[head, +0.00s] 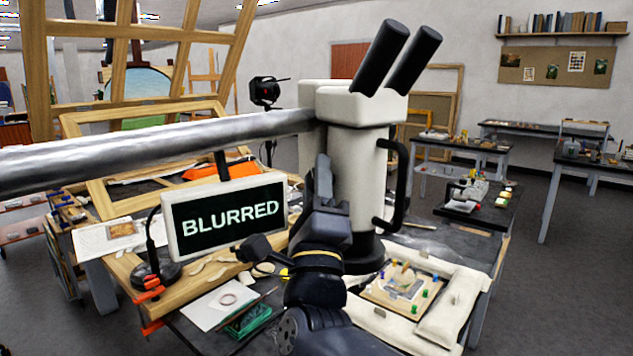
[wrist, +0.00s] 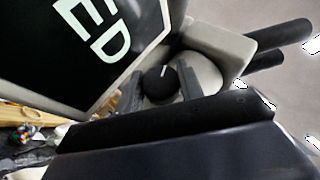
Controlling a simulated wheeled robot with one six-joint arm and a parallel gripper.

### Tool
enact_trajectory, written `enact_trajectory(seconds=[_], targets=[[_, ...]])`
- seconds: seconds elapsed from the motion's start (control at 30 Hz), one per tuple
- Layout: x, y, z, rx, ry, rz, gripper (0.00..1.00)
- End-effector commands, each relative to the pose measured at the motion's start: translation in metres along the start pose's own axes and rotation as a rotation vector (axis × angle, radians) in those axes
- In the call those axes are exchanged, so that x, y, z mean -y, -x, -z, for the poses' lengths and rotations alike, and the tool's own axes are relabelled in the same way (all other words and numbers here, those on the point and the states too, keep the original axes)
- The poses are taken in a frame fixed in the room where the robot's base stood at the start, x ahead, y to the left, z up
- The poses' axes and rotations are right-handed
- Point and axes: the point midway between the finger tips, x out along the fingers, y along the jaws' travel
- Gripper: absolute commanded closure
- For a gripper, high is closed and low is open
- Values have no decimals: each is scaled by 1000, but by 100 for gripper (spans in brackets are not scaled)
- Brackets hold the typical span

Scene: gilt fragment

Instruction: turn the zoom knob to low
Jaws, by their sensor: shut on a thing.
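The zoom knob (wrist: 160,84) is black and round with a short white mark, on the side of the white microscope body (wrist: 205,78). My gripper (wrist: 161,86) is shut on the knob, one finger on each side of it. In the head view the white microscope (head: 350,150) stands upright with two black eyepieces. My gripper (head: 322,180) reaches up against its left side there, and the knob is hidden behind it. A screen (head: 225,215) on the left reads "BLURRED"; part of this screen (wrist: 95,45) also shows in the wrist view. No low or high label is readable.
A metal boom (head: 150,152) runs from the microscope to the left, above the screen. A framed fragment with coloured pins (head: 405,285) lies on the white padding below.

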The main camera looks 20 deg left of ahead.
Motion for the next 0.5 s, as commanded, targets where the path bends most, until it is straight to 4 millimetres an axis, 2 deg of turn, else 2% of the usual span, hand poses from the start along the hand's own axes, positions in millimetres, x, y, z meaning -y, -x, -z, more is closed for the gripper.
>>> enact_trajectory(seconds=[0.27, 0.5], targets=[[1, 0, 0, 1, 7, -13, 87], [3, -1, 0, 9, 53, -105, 87]])
